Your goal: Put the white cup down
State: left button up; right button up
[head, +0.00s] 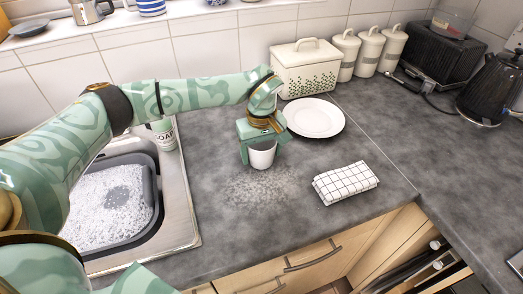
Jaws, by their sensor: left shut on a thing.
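A white cup (262,158) is upright at the middle of the grey worktop (220,215). My left gripper (262,147) comes down over it from above and is shut on it, with a finger at each side of the cup. The cup's base looks at or very close to the worktop; I cannot tell whether it touches. The gripper hides the cup's rim. My right gripper is not in view.
A white plate (314,118) lies behind and right of the cup. A folded checked cloth (345,183) lies to the right. The sink with a soapy basin (105,205) and a soap bottle (163,134) are left. Bread bin (306,70) and canisters (368,52) stand behind.

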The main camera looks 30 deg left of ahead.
pick_arm(q)
jog(key=shift+f, duration=0.15)
jog(key=o, duration=1.1)
notch_tip(320, 180, up, 12)
jog(key=p, duration=0.2)
jog(key=shift+r+p, duration=0.2)
jog(key=shift+p, duration=0.15)
